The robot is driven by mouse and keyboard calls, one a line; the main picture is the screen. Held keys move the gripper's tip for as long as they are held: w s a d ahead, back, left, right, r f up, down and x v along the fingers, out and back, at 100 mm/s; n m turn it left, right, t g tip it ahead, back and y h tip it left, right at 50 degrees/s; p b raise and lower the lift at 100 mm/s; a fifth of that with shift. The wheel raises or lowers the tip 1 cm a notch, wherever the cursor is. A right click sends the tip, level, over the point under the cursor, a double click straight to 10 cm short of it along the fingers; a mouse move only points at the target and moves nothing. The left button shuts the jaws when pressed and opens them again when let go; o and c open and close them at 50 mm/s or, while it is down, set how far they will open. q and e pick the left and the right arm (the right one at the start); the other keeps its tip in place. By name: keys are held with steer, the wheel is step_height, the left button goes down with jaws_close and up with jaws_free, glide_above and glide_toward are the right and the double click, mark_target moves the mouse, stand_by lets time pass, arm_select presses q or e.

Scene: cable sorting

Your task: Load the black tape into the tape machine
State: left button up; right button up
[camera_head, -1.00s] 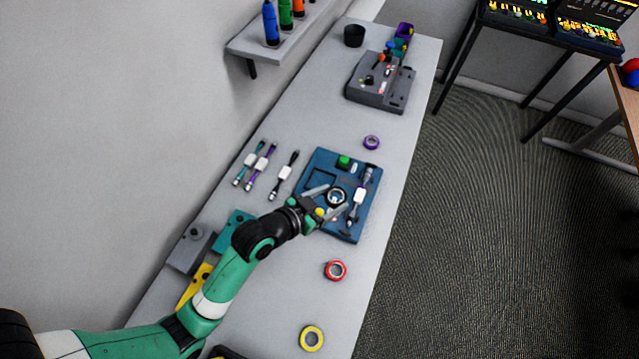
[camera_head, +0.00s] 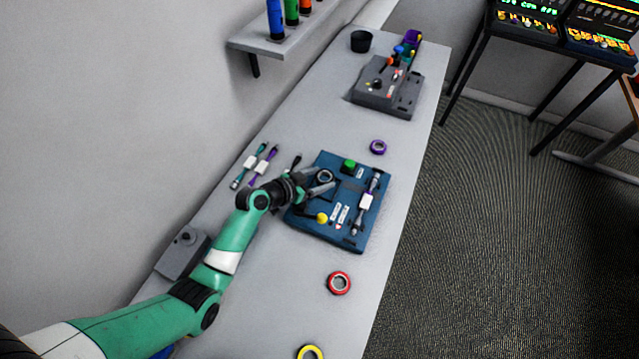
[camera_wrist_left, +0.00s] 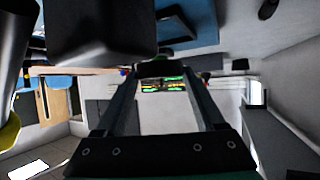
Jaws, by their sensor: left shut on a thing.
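The tape machine is a blue panel (camera_head: 350,190) in the middle of the bench, with a green button (camera_head: 348,165) at its far side and a yellow knob (camera_head: 321,218) near its front left. My left gripper (camera_head: 321,182) is over the panel's left part, shut on the black tape (camera_head: 323,176), a dark ring with a pale core. Whether the tape touches the panel is unclear. In the left wrist view, the gripper's two fingers (camera_wrist_left: 160,80) reach forward, and the tape is not clearly visible. My right gripper is not in view.
A cable (camera_head: 367,200) lies along the panel's right side. Purple tape (camera_head: 378,147), red tape (camera_head: 339,283) and yellow tape (camera_head: 310,353) lie on the bench. More cables (camera_head: 256,166) lie left of the panel. A grey device (camera_head: 385,95) stands farther back.

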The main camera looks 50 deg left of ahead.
arm_select(q)
steer(key=shift+s+d+f, duration=0.1)
steer(key=shift+f, duration=0.85)
steer(key=shift+r, duration=0.1)
